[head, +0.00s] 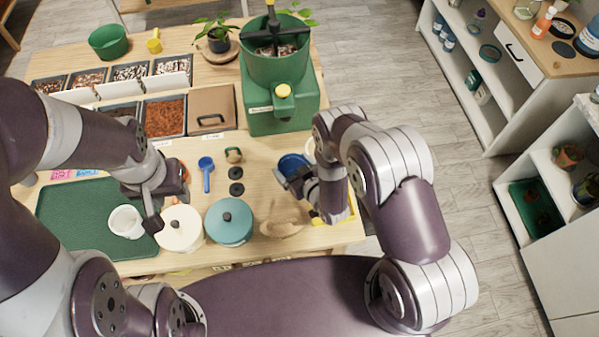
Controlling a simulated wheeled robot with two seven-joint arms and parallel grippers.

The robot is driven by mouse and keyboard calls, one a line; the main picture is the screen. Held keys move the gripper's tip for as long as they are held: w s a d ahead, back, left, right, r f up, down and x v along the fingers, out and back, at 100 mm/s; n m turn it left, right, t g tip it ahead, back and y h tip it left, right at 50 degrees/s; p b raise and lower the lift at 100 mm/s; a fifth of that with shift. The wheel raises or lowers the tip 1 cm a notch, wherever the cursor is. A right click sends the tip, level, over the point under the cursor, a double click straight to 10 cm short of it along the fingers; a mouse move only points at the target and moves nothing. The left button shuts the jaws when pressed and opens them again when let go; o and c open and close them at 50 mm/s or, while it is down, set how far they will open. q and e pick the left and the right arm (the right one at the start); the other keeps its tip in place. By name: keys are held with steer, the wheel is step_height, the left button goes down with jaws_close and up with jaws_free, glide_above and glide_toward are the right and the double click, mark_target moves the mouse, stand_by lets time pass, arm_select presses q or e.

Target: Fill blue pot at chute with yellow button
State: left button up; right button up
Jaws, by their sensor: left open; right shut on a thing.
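The blue pot (293,163) is near the table's right side, in front of the green machine. My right gripper (289,181) is shut on it; my wrist hides part of it. The green machine (283,117) stands at the back of the table, with a hopper (273,64) on top. The yellow button (282,90) is on its front. The chute mouth cannot be made out clearly. My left gripper (160,205) is open and empty, over the left part of the table beside a white pot (125,220), away from the button.
Soil bins (165,115) line the left back. A green tray (75,225), a cream lidded jar (181,240) and a teal one (229,234) stand in front. A blue scoop (206,170) and dark discs lie mid-table. A plant (218,40) stands left of the hopper.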

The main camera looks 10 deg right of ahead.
arm_select(q)
steer(key=shift+s, duration=0.1)
arm_select(e)
steer(key=w, duration=1.3)
arm_select(q)
steer(key=shift+f+b, duration=0.45)
stand_by(0.6)
steer(key=shift+c, duration=0.3)
arm_select(e)
steer(key=shift+s+r, duration=0.1)
